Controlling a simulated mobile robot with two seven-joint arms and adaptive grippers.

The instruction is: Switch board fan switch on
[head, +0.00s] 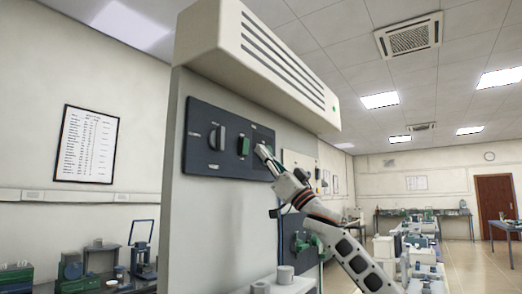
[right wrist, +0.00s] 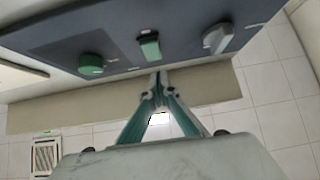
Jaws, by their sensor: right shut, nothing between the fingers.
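A dark switch board (head: 200,165) is on the side of a grey cabinet. It carries a grey rotary knob (head: 217,137) at the left and a green rocker switch (head: 243,146) in the middle. My right gripper (head: 262,150) is shut and empty in front of the board's right part, covering what is there. In the right wrist view the shut fingertips (right wrist: 157,76) are just below the green rocker switch (right wrist: 149,46); I cannot tell whether they touch the board. That view also shows a round green knob (right wrist: 91,65) and the grey knob (right wrist: 217,38). My left gripper is out of view.
A white slatted hood (head: 265,60) juts out above the board. A white ledge with grey cylinders (head: 285,275) is below. Another dark panel (head: 292,225) shows partly behind my right arm. Benches with equipment (head: 75,275) stand at the left and far right.

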